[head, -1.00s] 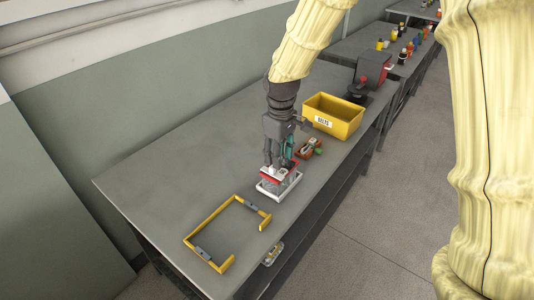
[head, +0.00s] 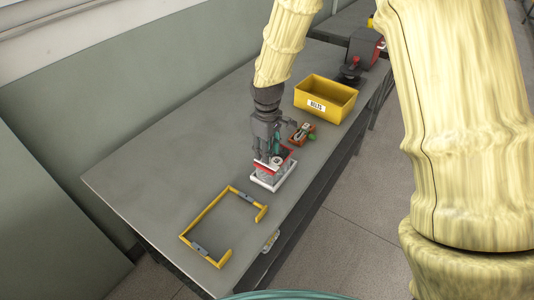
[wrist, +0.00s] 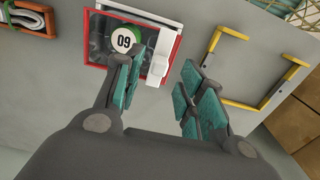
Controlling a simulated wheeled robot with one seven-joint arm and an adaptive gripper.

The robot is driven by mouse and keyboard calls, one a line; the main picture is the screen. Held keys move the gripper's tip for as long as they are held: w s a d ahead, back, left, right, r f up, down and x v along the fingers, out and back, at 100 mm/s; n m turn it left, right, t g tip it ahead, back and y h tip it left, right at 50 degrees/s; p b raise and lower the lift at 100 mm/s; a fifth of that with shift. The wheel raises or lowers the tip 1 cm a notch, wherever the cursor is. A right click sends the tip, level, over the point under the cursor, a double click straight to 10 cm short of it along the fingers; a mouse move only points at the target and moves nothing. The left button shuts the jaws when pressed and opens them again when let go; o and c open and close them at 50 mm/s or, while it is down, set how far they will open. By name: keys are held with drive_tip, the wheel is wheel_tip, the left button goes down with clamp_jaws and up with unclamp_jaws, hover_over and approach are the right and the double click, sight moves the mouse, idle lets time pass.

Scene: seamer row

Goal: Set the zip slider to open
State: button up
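A pouch with a red border (wrist: 86,52) and a clear or dark middle shows in the wrist view, at the top left of centre. A round white "09" label (wrist: 123,40) and something green lie within the border. A white tab (wrist: 163,69), which looks like the zip slider, sits at its right side, in line with the gap between my fingers. Whether its setting is open or closed I cannot tell. In the head view my gripper (head: 268,157) hides part of the pouch above a white frame (head: 282,182). My gripper (wrist: 161,67) is open in the wrist view; contact with the tab is unclear.
A yellow bracket-shaped frame (head: 190,224) lies to the left on the grey table (head: 150,165). A small red tray (head: 294,138) and a yellow "BELTS" bin (head: 333,109) stand to the right. A red and black machine (head: 361,47) is farther back. The table's back left is clear.

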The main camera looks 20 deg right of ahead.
sight(274, 165)
drive_tip(key=shift+f+p, duration=0.3)
drive_tip(key=shift+f, duration=1.15)
drive_tip(key=shift+w, duration=0.1)
clamp_jaws()
